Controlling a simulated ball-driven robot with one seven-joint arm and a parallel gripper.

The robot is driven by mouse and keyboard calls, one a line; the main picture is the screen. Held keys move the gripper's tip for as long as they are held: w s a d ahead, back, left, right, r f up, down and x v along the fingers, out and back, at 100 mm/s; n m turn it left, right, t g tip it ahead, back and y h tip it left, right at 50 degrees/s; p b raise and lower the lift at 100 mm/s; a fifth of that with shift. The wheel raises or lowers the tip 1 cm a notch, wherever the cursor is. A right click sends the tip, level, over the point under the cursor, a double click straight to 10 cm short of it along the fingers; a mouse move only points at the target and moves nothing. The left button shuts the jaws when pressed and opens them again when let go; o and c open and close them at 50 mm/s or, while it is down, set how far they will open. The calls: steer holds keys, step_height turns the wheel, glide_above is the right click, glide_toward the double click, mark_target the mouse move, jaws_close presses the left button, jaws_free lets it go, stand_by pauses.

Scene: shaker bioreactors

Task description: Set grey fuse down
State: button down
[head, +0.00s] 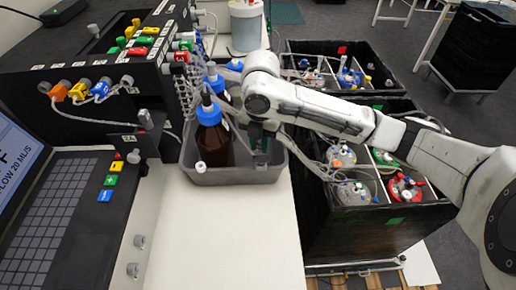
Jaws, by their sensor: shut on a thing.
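My gripper (262,136) points down at the end of the white arm, over the right part of a grey tray (235,176). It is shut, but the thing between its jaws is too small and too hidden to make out. I cannot pick out the grey fuse clearly at the gripper. Small grey cylindrical pieces stand elsewhere: one on the small black box (145,118) and two on the white panel at the left, an upper one (139,241) and a lower one (133,269).
A brown bottle with a blue cap (214,142) stands in the tray, left of my gripper. Black crates (335,215) with tubed vessels stand at the right. A black unit with coloured fuses (78,92) is at the left. The white tabletop (225,245) in front is clear.

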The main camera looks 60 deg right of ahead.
steer(key=shift+w+d+f, duration=0.1)
steer(key=shift+w+f, duration=0.3)
steer(key=shift+f, duration=0.15)
steer(key=shift+f+p, duration=0.5)
steer(key=shift+f, duration=1.05)
steer(key=shift+f, duration=0.1)
steer(key=shift+f, duration=0.1)
steer(key=c, duration=1)
jaws_free()
step_height(320, 180, up, 12)
steer(key=shift+d+r+b, duration=0.1)
steer(key=shift+r+b, duration=0.15)
steer(key=shift+b, duration=0.4)
